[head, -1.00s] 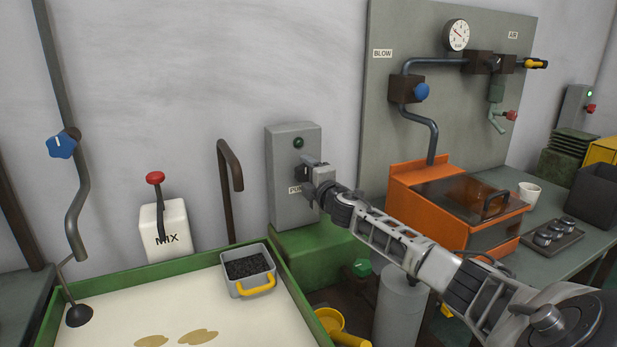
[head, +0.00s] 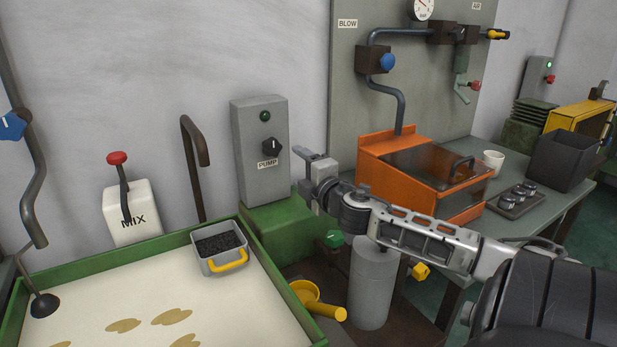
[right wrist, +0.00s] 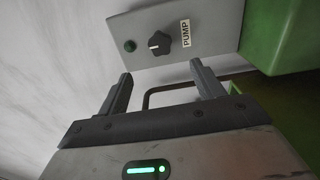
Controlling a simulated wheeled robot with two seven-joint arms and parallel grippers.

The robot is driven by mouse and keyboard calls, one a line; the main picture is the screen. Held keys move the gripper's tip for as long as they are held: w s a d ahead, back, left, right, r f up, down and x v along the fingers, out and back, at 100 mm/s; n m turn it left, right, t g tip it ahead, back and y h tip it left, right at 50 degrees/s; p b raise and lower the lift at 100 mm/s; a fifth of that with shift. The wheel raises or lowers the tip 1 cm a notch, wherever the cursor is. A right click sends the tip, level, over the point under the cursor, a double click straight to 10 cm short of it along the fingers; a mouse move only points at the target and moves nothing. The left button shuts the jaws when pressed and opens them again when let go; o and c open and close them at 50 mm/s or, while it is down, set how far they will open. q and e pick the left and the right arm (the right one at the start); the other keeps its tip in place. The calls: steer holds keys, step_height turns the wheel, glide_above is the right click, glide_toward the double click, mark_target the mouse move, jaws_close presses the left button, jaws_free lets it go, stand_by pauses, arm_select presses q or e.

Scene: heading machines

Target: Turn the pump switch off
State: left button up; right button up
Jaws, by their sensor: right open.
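The pump switch is a black rotary knob (head: 271,148) on a grey box (head: 259,180) labelled PUMP, with a dark green lamp (head: 265,116) above it that looks unlit. In the right wrist view the knob (right wrist: 159,43) has a white mark, and the lamp (right wrist: 130,45) is beside it. My right gripper (head: 305,160) is to the right of the box, apart from the knob. In the right wrist view its two fingers (right wrist: 160,85) are spread and empty, with the knob beyond them. My left gripper is not in view.
A green-rimmed tray table (head: 130,257) holds a grey bin (head: 208,262) of dark granules. A white MIX box (head: 133,215) with a red-knobbed lever stands behind it. An orange machine (head: 385,190) and a grey cylinder (head: 370,290) are near my right arm.

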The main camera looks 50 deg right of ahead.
steer(key=shift+v, duration=1.4)
